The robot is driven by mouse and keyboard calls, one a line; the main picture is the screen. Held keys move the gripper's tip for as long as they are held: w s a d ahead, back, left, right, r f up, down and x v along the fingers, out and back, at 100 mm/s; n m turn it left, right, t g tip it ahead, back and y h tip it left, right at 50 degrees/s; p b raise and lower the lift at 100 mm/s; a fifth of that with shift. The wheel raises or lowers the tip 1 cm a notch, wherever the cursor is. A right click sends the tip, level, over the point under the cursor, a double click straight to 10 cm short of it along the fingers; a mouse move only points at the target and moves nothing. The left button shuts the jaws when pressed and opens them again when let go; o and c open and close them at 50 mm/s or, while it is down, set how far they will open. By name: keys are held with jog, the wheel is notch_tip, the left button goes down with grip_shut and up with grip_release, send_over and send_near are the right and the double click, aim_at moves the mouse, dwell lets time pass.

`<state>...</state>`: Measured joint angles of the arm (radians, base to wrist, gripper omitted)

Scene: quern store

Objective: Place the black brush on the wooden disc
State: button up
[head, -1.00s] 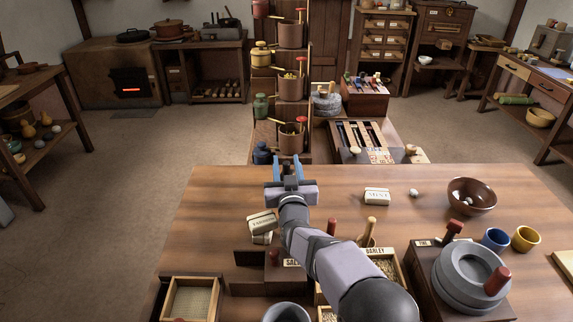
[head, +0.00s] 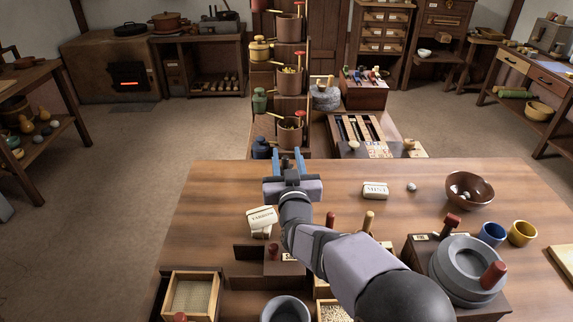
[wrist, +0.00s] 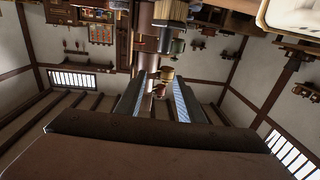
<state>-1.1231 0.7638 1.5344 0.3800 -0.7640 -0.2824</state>
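My gripper (head: 287,154) shows in the head view over the far edge of the table, with its two blue fingers apart and pointing away. In the wrist view my gripper (wrist: 156,88) has a clear gap between its fingers and nothing held. I cannot pick out the black brush for certain. Dark long items lie in the slotted tray (head: 336,136) beyond the table, too small to name. I cannot make out the wooden disc for certain either.
The wooden table (head: 220,200) bears a white MINT block (head: 375,190), a YARROW block (head: 261,218), a brown bowl (head: 470,188), blue (head: 492,233) and yellow (head: 522,232) cups, and a grey quern (head: 467,265). A pot rack (head: 264,100) stands beyond. The table's left middle is bare.

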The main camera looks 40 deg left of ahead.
jog(key=shift+r, duration=1.75)
